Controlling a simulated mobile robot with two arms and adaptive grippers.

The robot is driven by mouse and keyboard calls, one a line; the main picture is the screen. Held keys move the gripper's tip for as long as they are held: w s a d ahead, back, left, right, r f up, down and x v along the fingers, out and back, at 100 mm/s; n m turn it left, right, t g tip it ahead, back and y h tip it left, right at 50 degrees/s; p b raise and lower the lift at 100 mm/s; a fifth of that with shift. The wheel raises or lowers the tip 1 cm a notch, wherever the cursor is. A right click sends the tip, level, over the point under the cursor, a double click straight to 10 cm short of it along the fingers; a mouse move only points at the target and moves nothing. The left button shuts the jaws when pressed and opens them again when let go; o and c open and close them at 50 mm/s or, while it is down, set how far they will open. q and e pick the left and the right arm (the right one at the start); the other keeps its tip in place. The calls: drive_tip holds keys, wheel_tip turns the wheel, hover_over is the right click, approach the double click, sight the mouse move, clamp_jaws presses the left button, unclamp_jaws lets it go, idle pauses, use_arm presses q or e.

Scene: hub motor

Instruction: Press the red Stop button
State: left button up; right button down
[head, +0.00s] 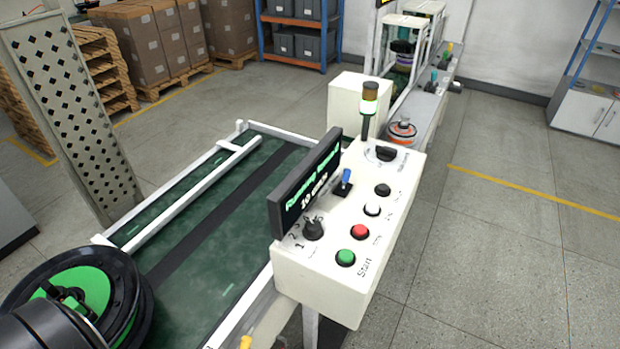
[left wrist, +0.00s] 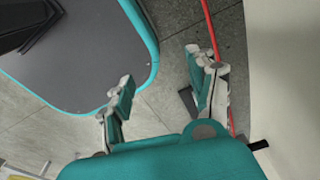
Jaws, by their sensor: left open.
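The red Stop button (head: 360,231) sits on the sloped top of a white control box (head: 329,290) in the head view. It is between the green Start button (head: 345,258) and a white button (head: 372,209). Nothing covers it. A tilted display (head: 305,185) beside the buttons shows green text starting with "Running". My left gripper (left wrist: 160,76) shows in the left wrist view with its teal fingers spread apart and nothing between them. The button is not in that view. I see neither gripper in the head view.
A green conveyor belt (head: 205,240) runs left of the box. The box top also holds a black knob (head: 313,229), a blue-tipped lever (head: 345,180) and a signal lamp (head: 369,100). Free floor (head: 500,260) lies to the right. A grey teal-edged surface (left wrist: 85,65) shows in the wrist view.

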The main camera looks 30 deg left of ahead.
use_arm(q)
drive_tip(key=shift+c, duration=0.3)
clamp_jaws()
idle(1.2)
